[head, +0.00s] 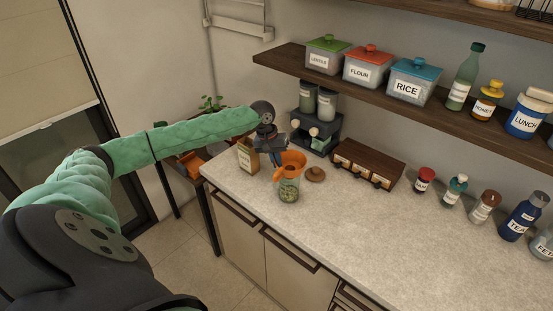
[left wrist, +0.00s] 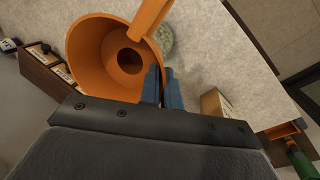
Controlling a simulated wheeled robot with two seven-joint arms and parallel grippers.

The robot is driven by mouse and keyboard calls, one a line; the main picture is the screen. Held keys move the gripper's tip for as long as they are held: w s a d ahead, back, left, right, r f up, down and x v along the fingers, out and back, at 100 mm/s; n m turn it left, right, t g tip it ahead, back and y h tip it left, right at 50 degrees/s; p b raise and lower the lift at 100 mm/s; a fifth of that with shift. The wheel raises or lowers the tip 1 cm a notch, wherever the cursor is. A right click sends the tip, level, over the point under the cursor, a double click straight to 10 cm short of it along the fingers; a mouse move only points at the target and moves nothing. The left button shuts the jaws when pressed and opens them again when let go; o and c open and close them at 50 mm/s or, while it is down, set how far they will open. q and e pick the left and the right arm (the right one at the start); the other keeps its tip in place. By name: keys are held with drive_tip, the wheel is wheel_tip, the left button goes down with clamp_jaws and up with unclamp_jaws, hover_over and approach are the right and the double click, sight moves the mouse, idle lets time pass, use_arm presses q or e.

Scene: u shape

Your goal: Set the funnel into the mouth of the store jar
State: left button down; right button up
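The orange funnel (head: 292,162) is in my left gripper (head: 277,153), above the store jar (head: 289,190) on the counter. In the left wrist view the blue fingers (left wrist: 163,86) are closed at the wall of the funnel (left wrist: 88,48), with its handle sticking out past the rim. The glass jar with greenish contents (left wrist: 166,40) shows partly beyond the funnel, offset from its hole. In the head view the funnel's lower end overlaps the jar's top; I cannot tell whether the spout is inside the mouth. My right gripper is not in view.
A brown round lid (head: 315,174) lies right of the jar. A box (head: 248,157) stands to the left, a dark dispenser (head: 318,130) behind, and a drawer box (head: 367,164) to the right. Bottles line the right back. The front counter (head: 370,235) is clear.

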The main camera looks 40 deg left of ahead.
use_arm(q)
drive_tip(key=c, duration=1.5)
unclamp_jaws()
drive_tip(key=shift+c, duration=0.2)
